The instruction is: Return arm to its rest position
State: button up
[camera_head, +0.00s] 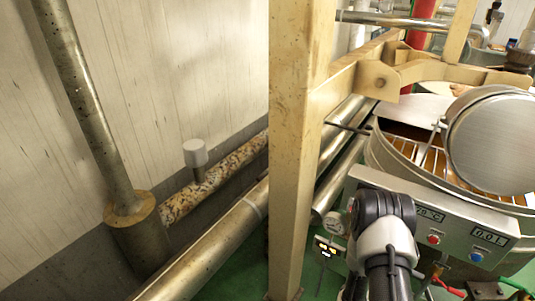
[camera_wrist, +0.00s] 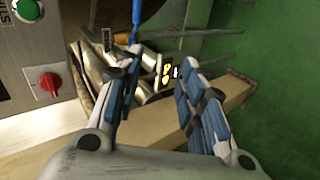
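My gripper (camera_wrist: 162,70) shows in the wrist view with its two blue-padded fingers spread apart. In the head view, part of my arm (camera_head: 386,235) stands in front of the kettle's control panel (camera_head: 455,232). My gripper cannot be made out in the head view.
The steel kettle (camera_head: 388,160) with a raised round lid (camera_head: 495,140) is at the right. A beige post (camera_head: 295,150) stands left of my arm, with pipes (camera_head: 225,240) behind it. In the wrist view, a red knob (camera_wrist: 48,82) and green button (camera_wrist: 28,9) are left of the fingers.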

jog(key=w+a+r+m+y, duration=0.1)
jog(key=w+a+r, duration=0.15)
jog(key=r, duration=0.35)
jog(key=w+a+r+m+y, duration=0.1)
jog(key=w+a+r+m, duration=0.15)
jog(key=r, duration=0.45)
jog(key=s+a+r+m+g+y, duration=0.1)
jog(key=a+r, duration=0.2)
jog(key=r, duration=0.4)
jog(key=s+a+r+m+y, duration=0.1)
jog(key=s+a+r, duration=0.15)
jog(key=r, duration=0.45)
jog(key=s+a+r+m+g+y, duration=0.15)
jog(key=s+a+r, duration=0.25)
jog(key=s+r, duration=0.65)
jog(key=s+r+m+g, duration=0.1)
jog(key=s+r, duration=0.1)
jog(key=s, duration=0.6)
jog(key=s+a+r+m, duration=0.1)
jog(key=s+r+m, duration=0.1)
jog(key=s, duration=0.5)
jog(key=shift+s+a+r+g, duration=0.3)
jog(key=shift+s+r+g, duration=0.05)
jog(key=shift+s+r, duration=0.1)
